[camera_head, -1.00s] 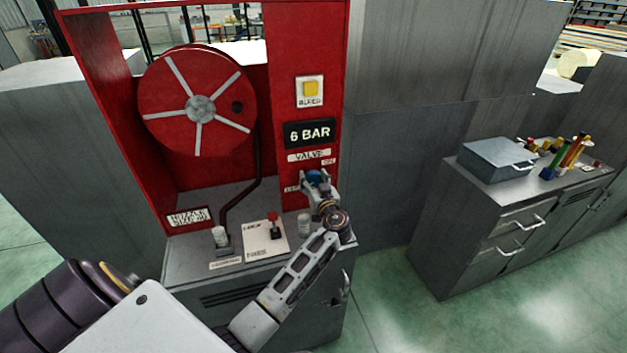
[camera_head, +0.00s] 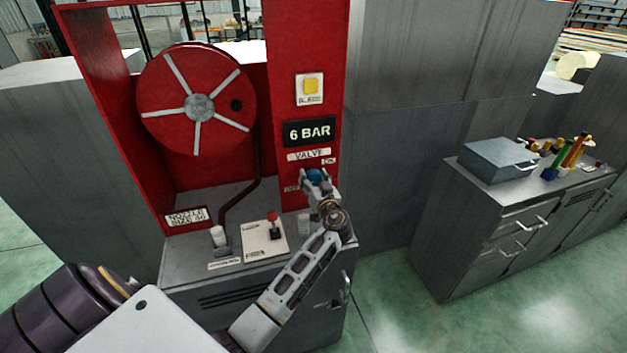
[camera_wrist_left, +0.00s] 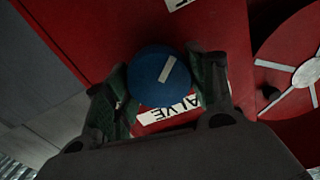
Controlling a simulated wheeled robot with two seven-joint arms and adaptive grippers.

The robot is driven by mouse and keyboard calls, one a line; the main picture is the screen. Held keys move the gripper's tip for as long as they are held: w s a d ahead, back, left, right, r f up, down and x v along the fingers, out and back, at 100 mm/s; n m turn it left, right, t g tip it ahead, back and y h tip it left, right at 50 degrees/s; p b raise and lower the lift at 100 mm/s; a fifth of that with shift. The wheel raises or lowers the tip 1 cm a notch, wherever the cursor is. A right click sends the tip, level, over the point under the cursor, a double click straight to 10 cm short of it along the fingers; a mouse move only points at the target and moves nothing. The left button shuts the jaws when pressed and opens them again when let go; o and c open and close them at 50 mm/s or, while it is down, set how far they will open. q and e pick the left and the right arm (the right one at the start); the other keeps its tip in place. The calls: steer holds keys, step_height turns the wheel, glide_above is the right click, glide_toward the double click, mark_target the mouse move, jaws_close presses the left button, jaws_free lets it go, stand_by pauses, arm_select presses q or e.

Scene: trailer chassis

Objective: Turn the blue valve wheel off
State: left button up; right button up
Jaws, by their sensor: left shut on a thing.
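The blue valve wheel (camera_head: 315,177) sits on the red panel (camera_head: 302,55), below the VALVE label (camera_head: 309,155) and the 6 BAR display. In the left wrist view the wheel (camera_wrist_left: 157,76) is round with a white pointer line on its face. My left gripper (camera_head: 318,180) is at the wheel, its fingers on either side of it, shut on it. The left wrist view shows this gripper (camera_wrist_left: 163,88) with one dark finger left and one right of the wheel. An ON label (camera_head: 329,161) is at upper right of the wheel; another label at left is partly hidden. My right gripper is not in view.
A red hose reel (camera_head: 197,100) is left of the panel. A yellow button (camera_head: 311,86) is above the display. A red-topped lever (camera_head: 273,222) and a white-capped knob (camera_head: 218,236) stand on the grey cabinet top. A grey case (camera_head: 496,160) lies on the right cabinet.

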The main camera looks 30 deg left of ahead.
arm_select(q)
steer(key=o, duration=1)
steer(key=shift+s+d, duration=0.1)
steer(key=v, duration=1.1)
steer(key=shift+s+d, duration=0.2)
steer(key=shift+d, duration=0.1)
